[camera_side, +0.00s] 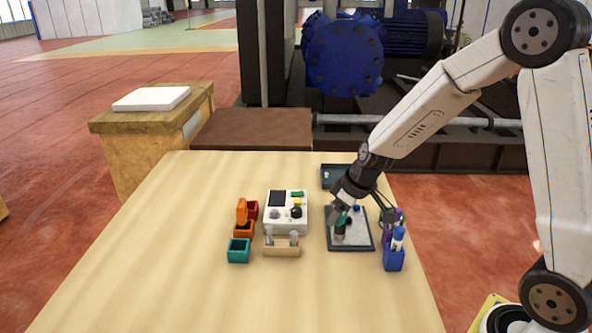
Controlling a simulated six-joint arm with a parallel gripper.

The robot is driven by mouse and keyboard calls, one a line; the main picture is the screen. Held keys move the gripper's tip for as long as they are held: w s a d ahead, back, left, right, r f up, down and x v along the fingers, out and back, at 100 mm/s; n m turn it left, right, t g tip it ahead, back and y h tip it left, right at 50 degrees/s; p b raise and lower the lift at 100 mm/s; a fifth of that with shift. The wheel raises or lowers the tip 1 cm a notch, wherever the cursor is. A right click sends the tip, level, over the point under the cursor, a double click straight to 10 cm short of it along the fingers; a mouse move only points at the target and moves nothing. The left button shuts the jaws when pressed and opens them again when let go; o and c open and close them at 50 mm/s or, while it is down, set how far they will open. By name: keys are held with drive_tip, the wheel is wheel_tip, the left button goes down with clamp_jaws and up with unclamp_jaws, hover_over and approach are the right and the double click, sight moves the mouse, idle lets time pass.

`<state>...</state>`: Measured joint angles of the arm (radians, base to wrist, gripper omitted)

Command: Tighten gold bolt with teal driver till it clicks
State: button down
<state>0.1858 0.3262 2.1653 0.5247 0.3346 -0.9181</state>
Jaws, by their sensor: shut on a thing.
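My gripper (341,208) points down over a dark-rimmed tray (369,247) with a pale grey inside. It is shut on a small teal thing (344,217), which looks like the teal driver; the fingers hide much of it. A dark piece (340,230) shows just below the teal one. I cannot tell whether the two are joined or whether it touches the tray. I cannot make out the gold bolt; it may be hidden or too small to see. A small blue piece (356,208) is in the tray, right of my gripper.
A blue holder (393,260) with several upright tools stands right of the tray. A white device (287,222) with a dark screen stands left. Teal (239,252) and orange (243,230) bins and a wooden stand (281,248) are nearby. The table's (190,290) front left is clear.

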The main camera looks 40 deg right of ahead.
drive_tip(key=shift+d+m+h, duration=0.1)
drive_tip(key=shift+m+h, duration=0.6)
drive_tip(key=shift+m, duration=1.05)
drive_tip(key=shift+d+m+h, duration=0.1)
drive_tip(key=shift+m+h, duration=0.6)
drive_tip(key=shift+m, duration=1.05)
drive_tip(key=shift+m, duration=0.7)
drive_tip(key=shift+d+m+g+h, duration=0.1)
drive_tip(key=shift+m+g+h, duration=0.2)
drive_tip(key=shift+m+h, duration=0.55)
drive_tip(key=shift+s+d+m+g, duration=0.1)
drive_tip(key=shift+m+g, duration=0.4)
drive_tip(key=shift+m, duration=1.35)
drive_tip(key=shift+m+h, duration=0.25)
drive_tip(key=shift+m, duration=0.15)
drive_tip(key=shift+r, duration=0.15)
drive_tip(key=shift+r, duration=2.1)
